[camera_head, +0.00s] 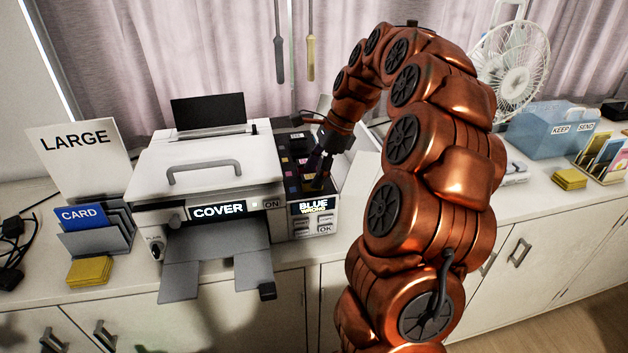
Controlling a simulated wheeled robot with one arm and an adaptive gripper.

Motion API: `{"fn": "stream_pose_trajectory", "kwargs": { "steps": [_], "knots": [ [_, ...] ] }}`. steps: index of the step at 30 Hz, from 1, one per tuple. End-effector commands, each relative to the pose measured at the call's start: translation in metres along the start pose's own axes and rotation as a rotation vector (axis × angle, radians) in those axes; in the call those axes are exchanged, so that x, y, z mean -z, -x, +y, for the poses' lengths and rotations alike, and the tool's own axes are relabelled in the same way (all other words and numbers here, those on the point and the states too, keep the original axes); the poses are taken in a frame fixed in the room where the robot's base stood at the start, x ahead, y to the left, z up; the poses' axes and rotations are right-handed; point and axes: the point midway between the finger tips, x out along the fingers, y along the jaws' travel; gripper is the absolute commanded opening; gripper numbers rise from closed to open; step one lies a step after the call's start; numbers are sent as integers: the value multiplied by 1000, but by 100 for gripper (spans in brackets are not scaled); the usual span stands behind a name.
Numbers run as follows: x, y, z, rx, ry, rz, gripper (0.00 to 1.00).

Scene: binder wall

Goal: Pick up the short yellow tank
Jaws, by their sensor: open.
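The printer's open ink bay (296,144) is on the right side of the white printer (205,165), in the head view. Several small coloured patches, among them yellow and orange ones, show in its dark interior. They are too small to tell which is the short yellow tank, and my gripper hides part of the bay. My gripper (317,172) is open and points down over the right part of the bay. I cannot tell whether its fingers touch anything or have a tank between them.
A card holder (95,237) and a yellow block (90,271) stand left. A blue box (552,131), fan (513,58) and another yellow block (569,179) are right.

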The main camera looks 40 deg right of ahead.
Motion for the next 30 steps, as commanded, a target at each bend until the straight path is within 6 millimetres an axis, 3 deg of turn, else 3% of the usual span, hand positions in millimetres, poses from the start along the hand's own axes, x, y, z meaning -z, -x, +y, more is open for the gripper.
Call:
{"fn": "stream_pose_trajectory", "kwargs": {
  "steps": [6, 13, 30],
  "knots": [
    [0, -17, 1, -3, -1, 0, 62],
    [1, -19, 0, 1, -1, 0, 62],
    [1, -18, 0, 1, -1, 0, 4]
  ]
}}
